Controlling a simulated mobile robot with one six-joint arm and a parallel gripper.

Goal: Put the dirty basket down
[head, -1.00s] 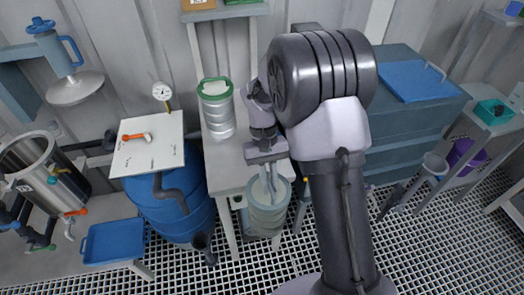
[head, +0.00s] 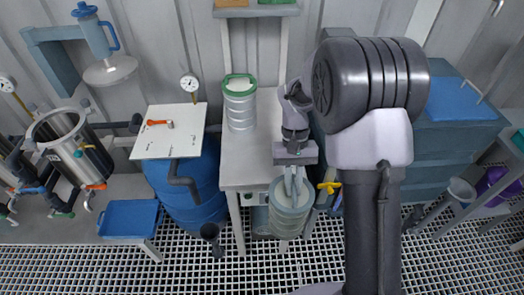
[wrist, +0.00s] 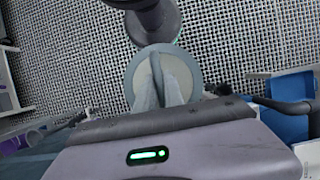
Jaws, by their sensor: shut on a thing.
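A dull grey-green ribbed cylindrical basket (head: 290,222) hangs upright at the front right edge of the narrow grey table in the head view. My gripper (head: 292,190) is shut on it from above. In the wrist view my two fingers (wrist: 164,85) meet over the round pale top of the basket (wrist: 135,82). Its underside is over the floor grating, and I cannot tell whether its side touches the table. A second, paler basket with a green rim (head: 239,112) stands on the table, further back.
The narrow table (head: 245,168) has bare top in front of the green-rimmed basket. A blue drum (head: 190,195) with a white lid board (head: 168,132) stands left of it. A blue tray (head: 128,220) is further left. Teal cabinets (head: 455,140) stand at right. A yellow valve (head: 328,186) is close by.

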